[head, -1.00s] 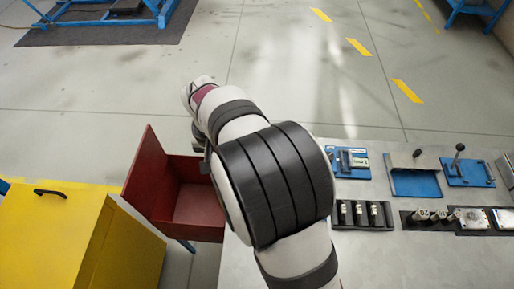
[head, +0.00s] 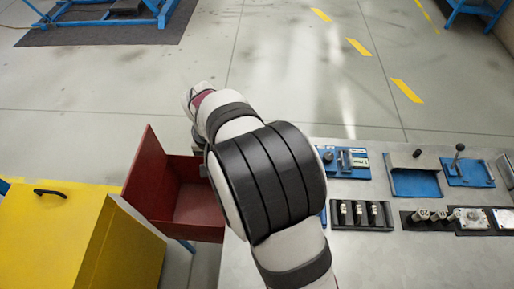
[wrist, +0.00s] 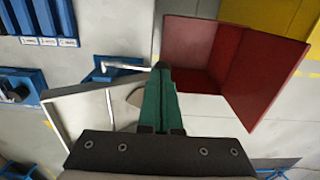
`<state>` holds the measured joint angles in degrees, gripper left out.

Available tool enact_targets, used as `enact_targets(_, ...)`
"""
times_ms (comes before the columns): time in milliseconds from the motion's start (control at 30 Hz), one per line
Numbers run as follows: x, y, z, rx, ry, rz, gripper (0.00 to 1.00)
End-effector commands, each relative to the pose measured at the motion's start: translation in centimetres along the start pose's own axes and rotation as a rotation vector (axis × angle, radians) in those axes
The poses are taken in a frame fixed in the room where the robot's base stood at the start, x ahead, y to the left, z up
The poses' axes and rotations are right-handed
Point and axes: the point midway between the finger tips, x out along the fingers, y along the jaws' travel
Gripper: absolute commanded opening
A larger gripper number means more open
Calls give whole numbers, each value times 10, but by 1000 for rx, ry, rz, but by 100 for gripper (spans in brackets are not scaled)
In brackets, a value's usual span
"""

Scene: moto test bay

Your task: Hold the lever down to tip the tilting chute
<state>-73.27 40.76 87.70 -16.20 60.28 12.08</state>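In the wrist view my gripper (wrist: 160,72) points away from the camera, its two green fingers together. A thin silver rod, apparently the lever (wrist: 125,66), runs from a blue bracket (wrist: 97,76) to beside the fingertips. I cannot tell whether it touches them. A pale tray with raised edges, apparently the tilting chute (wrist: 75,112), lies below and left of the fingers, looking slanted. A brown rounded piece (wrist: 134,97) shows on it, partly hidden by the fingers. In the head view my arm hides the gripper, lever and chute.
An open red bin (head: 199,205) stands at the bench's left edge, also beside the fingers in the wrist view (wrist: 200,45). A yellow cabinet (head: 60,225) is left of it. Blue fixtures (head: 415,183) and a black rack (head: 361,216) occupy the bench (head: 385,260) at right.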

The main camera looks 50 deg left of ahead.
Motion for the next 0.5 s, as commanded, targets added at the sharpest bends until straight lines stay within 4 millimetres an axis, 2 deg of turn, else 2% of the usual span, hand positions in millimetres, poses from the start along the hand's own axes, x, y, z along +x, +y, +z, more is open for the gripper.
enact_targets(233, 6, 0, 0, 0, -1, 0, 0)
enact_targets(500, 4, 0, 0, 0, 0, 0, 0)
